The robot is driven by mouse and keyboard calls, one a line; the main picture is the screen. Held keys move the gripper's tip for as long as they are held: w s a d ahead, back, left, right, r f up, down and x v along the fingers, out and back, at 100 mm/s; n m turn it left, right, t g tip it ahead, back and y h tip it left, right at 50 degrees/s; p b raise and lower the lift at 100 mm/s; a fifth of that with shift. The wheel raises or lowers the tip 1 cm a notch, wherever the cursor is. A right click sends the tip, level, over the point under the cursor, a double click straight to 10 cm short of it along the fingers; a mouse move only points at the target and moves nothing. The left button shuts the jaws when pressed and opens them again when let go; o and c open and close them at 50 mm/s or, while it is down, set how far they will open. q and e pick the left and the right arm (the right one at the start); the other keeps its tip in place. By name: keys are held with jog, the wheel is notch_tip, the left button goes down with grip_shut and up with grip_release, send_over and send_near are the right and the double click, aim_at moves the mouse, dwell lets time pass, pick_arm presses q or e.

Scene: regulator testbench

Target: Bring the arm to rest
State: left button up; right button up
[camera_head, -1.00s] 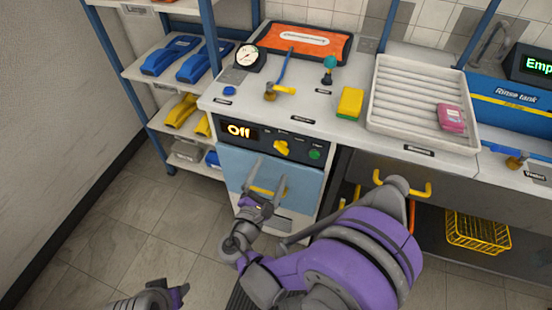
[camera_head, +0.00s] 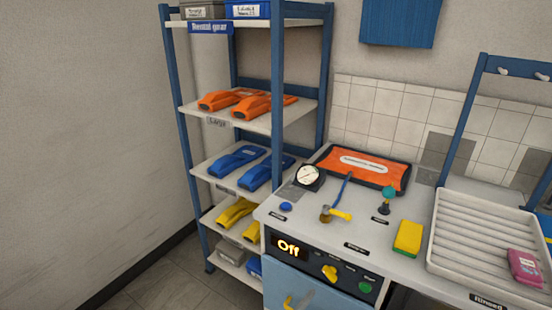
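The blue front panel (camera_head: 315,292) of the testbench is cut off by the bottom edge of the head view. Its yellow handle (camera_head: 287,302) just shows there. A grey piece beside the handle looks like a fingertip of my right gripper (camera_head: 305,298). The rest of that gripper and the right arm are below the picture, so its opening and any contact with the handle are hidden. My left gripper is out of view.
The bench holds a gauge (camera_head: 308,177), an orange case (camera_head: 364,168), a yellow sponge (camera_head: 408,238) and a white ribbed tray (camera_head: 462,200) with a pink block (camera_head: 525,267). The control panel reads Off (camera_head: 288,247). A blue-framed shelf (camera_head: 178,130) stands left; floor (camera_head: 165,285) beside it is clear.

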jog(key=s+d+f+m+g+y, duration=0.3)
jog(key=s+d+f+m+g, duration=0.1)
jog(key=s+d+m+g, duration=0.45)
jog(key=s+a+m+y, duration=0.2)
jog(key=s+m+y, duration=0.5)
jog(key=s+m, duration=0.5)
pick_arm(q)
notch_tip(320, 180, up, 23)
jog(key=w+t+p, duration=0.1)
jog(key=p, duration=1.8)
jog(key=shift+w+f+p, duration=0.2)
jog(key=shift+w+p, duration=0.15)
pick_arm(e)
notch_tip(320, 180, up, 22)
jog(key=w, duration=0.2)
jog(key=shift+w+r, duration=0.25)
jog(key=shift+w, duration=0.05)
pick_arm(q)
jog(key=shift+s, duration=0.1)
pick_arm(e)
jog(key=shift+s+n, duration=0.1)
jog(key=shift+n, duration=0.15)
